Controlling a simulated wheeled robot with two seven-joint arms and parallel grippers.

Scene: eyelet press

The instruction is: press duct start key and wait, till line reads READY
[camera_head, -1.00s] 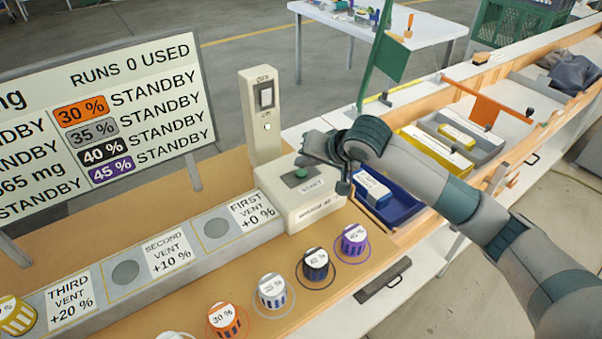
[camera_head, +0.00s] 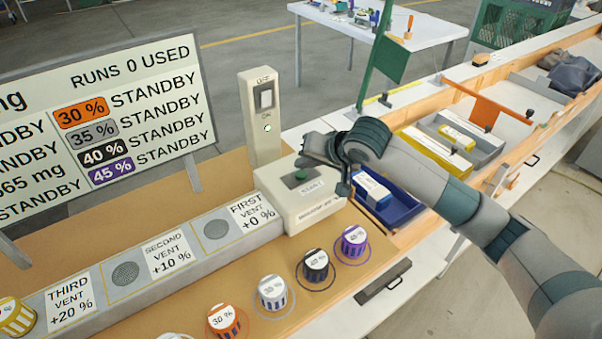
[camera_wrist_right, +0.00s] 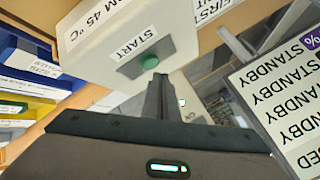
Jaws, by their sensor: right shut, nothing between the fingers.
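The green START key (camera_head: 301,175) is on top of the pale control box (camera_head: 318,207) at the end of the vent duct (camera_head: 190,258). In the right wrist view the green key (camera_wrist_right: 150,62) is just beyond my shut, empty right gripper (camera_wrist_right: 158,80); I cannot tell if they touch. In the head view the right gripper (camera_head: 312,163) is over the back of the box, its tips partly hidden. The line board (camera_head: 100,120) reads RUNS 0 USED and several STANDBY lines. A lamp (camera_head: 267,128) under the OFF/ON switch (camera_head: 266,97) glows green. My left gripper is out of view.
Cups with orange (camera_head: 224,321), grey (camera_head: 272,292), black (camera_head: 316,265) and purple (camera_head: 354,240) bands stand in front of the duct. A yellow-striped cup (camera_head: 14,315) is on the duct at left. A blue bin (camera_head: 400,212) is right of the box.

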